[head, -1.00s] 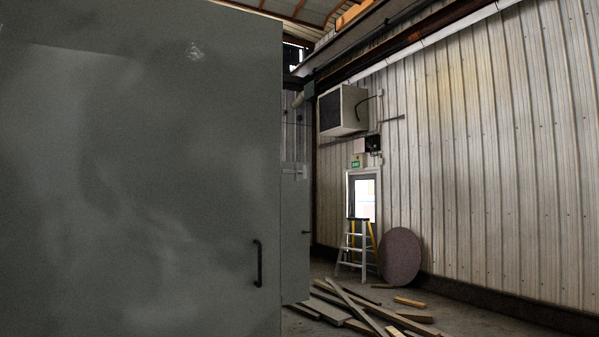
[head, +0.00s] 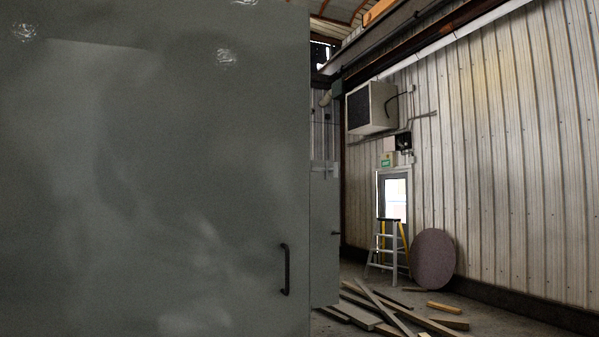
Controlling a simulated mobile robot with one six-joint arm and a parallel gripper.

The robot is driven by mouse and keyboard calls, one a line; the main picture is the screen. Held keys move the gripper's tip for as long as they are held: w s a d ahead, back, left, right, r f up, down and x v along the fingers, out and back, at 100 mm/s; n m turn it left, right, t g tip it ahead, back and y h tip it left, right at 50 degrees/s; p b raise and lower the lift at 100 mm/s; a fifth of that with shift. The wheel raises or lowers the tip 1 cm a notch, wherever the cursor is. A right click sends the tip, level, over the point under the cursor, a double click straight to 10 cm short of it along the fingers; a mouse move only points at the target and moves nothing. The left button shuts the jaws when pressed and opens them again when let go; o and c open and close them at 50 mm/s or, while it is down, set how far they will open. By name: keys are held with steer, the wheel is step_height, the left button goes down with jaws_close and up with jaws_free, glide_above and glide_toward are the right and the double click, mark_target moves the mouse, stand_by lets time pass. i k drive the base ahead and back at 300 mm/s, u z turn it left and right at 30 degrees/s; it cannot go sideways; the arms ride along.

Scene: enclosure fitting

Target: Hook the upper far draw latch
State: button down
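A large grey-green enclosure panel (head: 150,180) fills the left half of the head view. A dark bar handle (head: 286,269) stands upright near its lower right edge. Beyond that edge a second grey surface (head: 324,250) shows, with a small dark handle (head: 335,233) on it. I cannot make out a draw latch in this view. My gripper is not in view.
Loose planks (head: 385,308) lie on the floor at right. A stepladder (head: 388,248) and a round brown disc (head: 433,259) stand farther back by the corrugated wall (head: 500,170). A boxy unit (head: 372,107) hangs on that wall.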

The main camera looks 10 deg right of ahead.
mark_target(327, 170)
steer(key=u, duration=0.3)
steer(key=i, duration=1.3)
steer(key=z, duration=0.6)
